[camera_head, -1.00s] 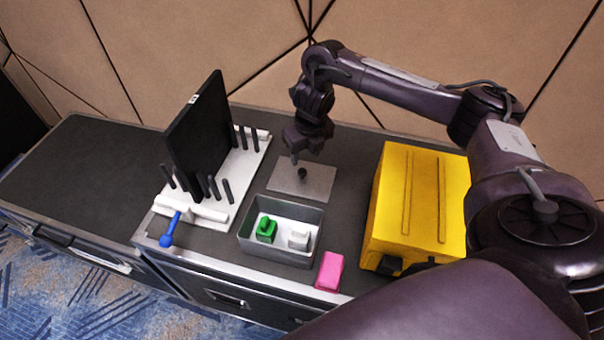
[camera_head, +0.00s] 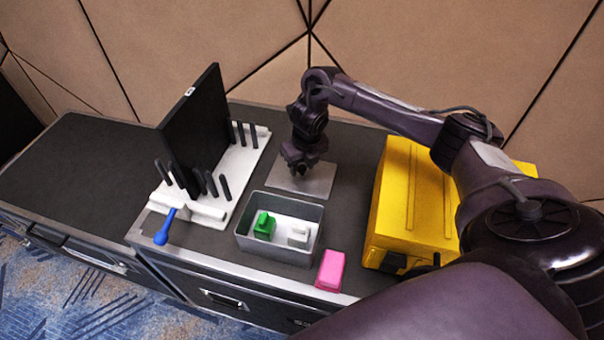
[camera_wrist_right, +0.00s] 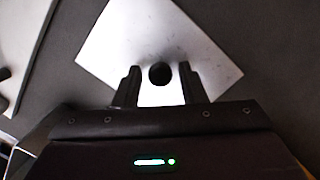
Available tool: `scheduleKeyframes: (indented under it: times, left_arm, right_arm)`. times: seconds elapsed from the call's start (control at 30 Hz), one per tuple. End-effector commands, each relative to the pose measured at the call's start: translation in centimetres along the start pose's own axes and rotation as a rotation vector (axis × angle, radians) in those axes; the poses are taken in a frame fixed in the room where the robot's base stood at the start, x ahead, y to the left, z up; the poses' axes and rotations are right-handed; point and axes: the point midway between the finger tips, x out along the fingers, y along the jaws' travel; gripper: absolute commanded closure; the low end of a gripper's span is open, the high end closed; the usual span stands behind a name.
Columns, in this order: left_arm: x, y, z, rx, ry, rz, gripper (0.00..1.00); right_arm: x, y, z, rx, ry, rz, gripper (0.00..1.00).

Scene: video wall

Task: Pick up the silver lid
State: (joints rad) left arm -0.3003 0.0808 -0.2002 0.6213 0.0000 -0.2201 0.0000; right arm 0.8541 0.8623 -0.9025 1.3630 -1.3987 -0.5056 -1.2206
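The silver lid (camera_head: 316,184) is a flat square plate lying on the dark bench top behind the grey box. In the right wrist view the lid (camera_wrist_right: 140,38) carries a round black knob (camera_wrist_right: 159,73) at its middle. My right gripper (camera_head: 299,172) is low over the lid and hides its knob in the head view. In the right wrist view the gripper (camera_wrist_right: 159,88) is open, with one finger on each side of the knob and gaps between them. My left gripper is not in view.
The grey open box (camera_head: 281,252) holds a green block (camera_head: 264,226) and a white block (camera_head: 298,235). A pink block (camera_head: 330,270) lies to its right. A yellow case (camera_head: 408,200) stands at right. A black panel (camera_head: 195,130) stands on a white pegged base (camera_head: 240,178), near a blue-handled tool (camera_head: 165,228).

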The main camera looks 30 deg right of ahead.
Motion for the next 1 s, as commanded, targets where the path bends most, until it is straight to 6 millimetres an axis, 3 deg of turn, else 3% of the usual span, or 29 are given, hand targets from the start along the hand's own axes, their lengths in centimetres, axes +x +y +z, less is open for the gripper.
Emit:
scheduleKeyframes:
  times: [0.03, 0.27, 0.67, 0.87, 1.0]
  left_arm:
    - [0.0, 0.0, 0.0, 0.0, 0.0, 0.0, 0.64]
    - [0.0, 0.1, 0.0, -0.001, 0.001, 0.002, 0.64]
    - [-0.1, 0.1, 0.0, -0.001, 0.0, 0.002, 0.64]
    - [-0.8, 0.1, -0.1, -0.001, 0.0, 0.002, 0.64]
    - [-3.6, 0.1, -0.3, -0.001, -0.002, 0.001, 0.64]
  right_arm:
    - [0.0, 0.0, 0.0, 0.0, 0.0, 0.0, 0.69]
    - [0.0, 0.0, 0.0, 0.0, 0.0, 0.0, 1.0]
    - [-0.8, 0.0, 0.2, -0.001, -0.002, 0.001, 1.0]
    - [-3.7, -0.1, 0.7, -0.001, -0.006, -0.001, 1.0]
    - [-8.3, -0.1, 1.5, -0.002, -0.009, -0.003, 1.0]
